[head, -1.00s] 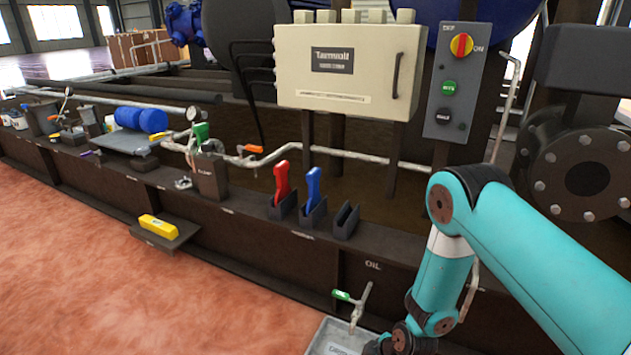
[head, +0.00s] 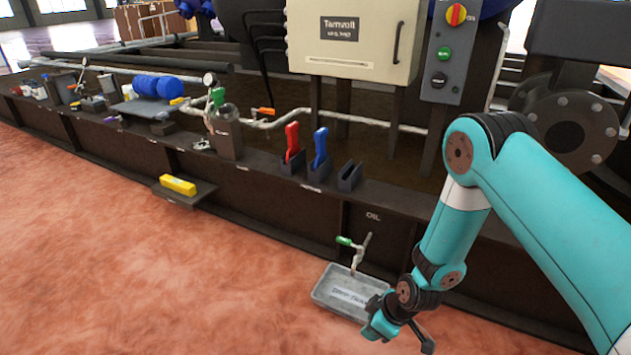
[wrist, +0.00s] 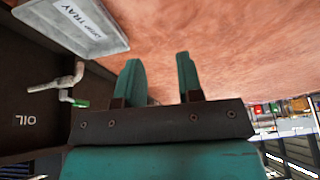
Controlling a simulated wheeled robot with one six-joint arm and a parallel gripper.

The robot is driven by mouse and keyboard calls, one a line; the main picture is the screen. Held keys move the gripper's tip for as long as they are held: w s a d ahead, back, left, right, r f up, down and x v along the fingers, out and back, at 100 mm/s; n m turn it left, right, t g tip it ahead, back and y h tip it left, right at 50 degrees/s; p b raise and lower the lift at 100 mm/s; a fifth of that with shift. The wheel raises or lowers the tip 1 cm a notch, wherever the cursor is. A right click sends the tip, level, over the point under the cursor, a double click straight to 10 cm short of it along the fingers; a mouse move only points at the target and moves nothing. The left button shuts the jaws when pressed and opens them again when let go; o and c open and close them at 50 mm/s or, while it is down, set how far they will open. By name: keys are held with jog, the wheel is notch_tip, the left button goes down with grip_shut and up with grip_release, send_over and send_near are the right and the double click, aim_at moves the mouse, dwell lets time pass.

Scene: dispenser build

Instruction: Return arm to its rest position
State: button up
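My gripper (head: 400,338) is low at the bottom of the head view, just right of and in front of the grey drip tray (head: 325,296). In the wrist view my gripper (wrist: 159,80) has its two teal fingers apart, with bare floor between and beyond them. Nothing is held. My teal arm bends down from the right side of the head view. The drip tray (wrist: 112,42) also shows at the upper left of the wrist view.
An oil tap (head: 358,252) with a green handle is above the tray. Red (head: 292,140) and blue (head: 320,147) handles stand in holders on the ledge, beside an empty holder (head: 349,177). A yellow block (head: 178,185) sits on a low shelf. The red floor at left is clear.

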notch_tip(320, 180, up, 28)
jog(key=s+a+m+g+p, duration=0.1)
jog(key=s+a+m+p, duration=0.1)
jog(key=p, duration=0.2)
jog(key=s+d+r+m+g+p, duration=0.1)
jog(key=s+d+r+m+p, duration=0.25)
jog(key=s+r, duration=1.6)
notch_tip(320, 180, up, 39)
jog(key=w+p, duration=0.1)
jog(key=p, duration=3.6)
jog(key=shift+f+p, duration=0.15)
jog(key=shift+p, duration=0.25)
jog(key=shift+w+d+n, duration=0.1)
jog(key=shift+n, duration=0.15)
